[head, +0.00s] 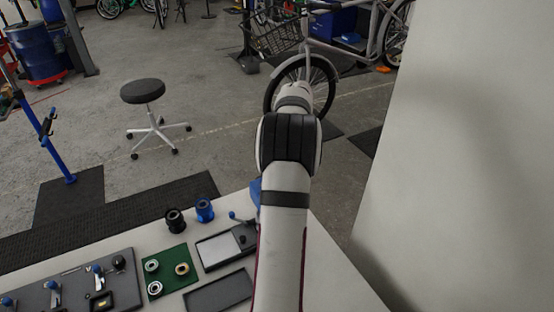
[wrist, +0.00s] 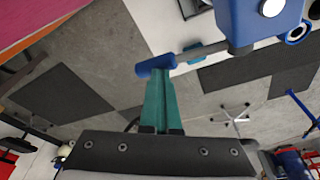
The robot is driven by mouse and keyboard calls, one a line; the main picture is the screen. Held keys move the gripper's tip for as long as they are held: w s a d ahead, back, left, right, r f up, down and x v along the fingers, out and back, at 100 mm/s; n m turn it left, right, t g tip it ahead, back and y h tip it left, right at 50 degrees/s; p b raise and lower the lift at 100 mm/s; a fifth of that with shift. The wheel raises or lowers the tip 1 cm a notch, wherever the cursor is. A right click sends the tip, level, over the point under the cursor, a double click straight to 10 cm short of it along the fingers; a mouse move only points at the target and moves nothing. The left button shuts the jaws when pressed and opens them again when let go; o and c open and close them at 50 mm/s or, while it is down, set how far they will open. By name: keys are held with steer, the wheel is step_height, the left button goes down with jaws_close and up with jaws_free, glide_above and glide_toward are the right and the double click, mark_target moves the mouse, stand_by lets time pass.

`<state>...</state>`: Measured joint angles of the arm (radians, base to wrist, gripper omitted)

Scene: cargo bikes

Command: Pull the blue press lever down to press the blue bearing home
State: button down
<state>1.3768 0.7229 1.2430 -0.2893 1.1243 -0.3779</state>
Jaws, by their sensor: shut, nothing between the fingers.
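The blue press (wrist: 265,20) fills the upper right of the wrist view. Its lever is a grey rod (wrist: 198,54) ending in a blue grip (wrist: 155,66). My gripper (wrist: 160,72) has its teal fingers shut and empty, with the tips at the blue grip; I cannot tell whether they touch it. In the head view my arm hides the gripper and most of the press; only a blue edge (head: 255,190) shows beside the arm. I cannot make out the blue bearing under the press.
A blue cup-shaped part (head: 204,210) and a black one (head: 175,220) stand on the bench. A green mat (head: 168,262) holds several rings. Dark trays (head: 218,292) and a panel with blue levers (head: 70,285) lie nearby. A white surface (head: 450,190) rises at right.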

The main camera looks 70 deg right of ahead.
steer(key=shift+a+f, duration=0.2)
steer(key=shift+f, duration=0.55)
steer(key=d+v, duration=0.3)
steer(key=v, duration=1)
steer(key=shift+w+r, duration=0.35)
steer(key=w+a+r+n+y, duration=0.1)
steer(key=w+a, duration=0.5)
steer(key=a, duration=0.3)
steer(key=w+a+r+n+y, duration=0.1)
steer(key=w+a+n, duration=0.1)
steer(key=w+a, duration=0.6)
steer(key=w+a+n, duration=0.1)
steer(key=w+a, duration=0.2)
steer(key=a, duration=0.8)
steer(key=s+a+f+n+y, duration=0.15)
steer(key=s+a, duration=0.25)
steer(key=a, duration=0.7)
steer(key=s+a+f+n+y, duration=0.1)
steer(key=s+a+f+n, duration=0.2)
steer(key=a, duration=0.8)
steer(key=s+a+f, duration=0.4)
steer(key=s+a, duration=0.2)
steer(key=s, duration=0.2)
steer(key=shift+n+g, duration=0.4)
steer(key=shift+n, duration=0.05)
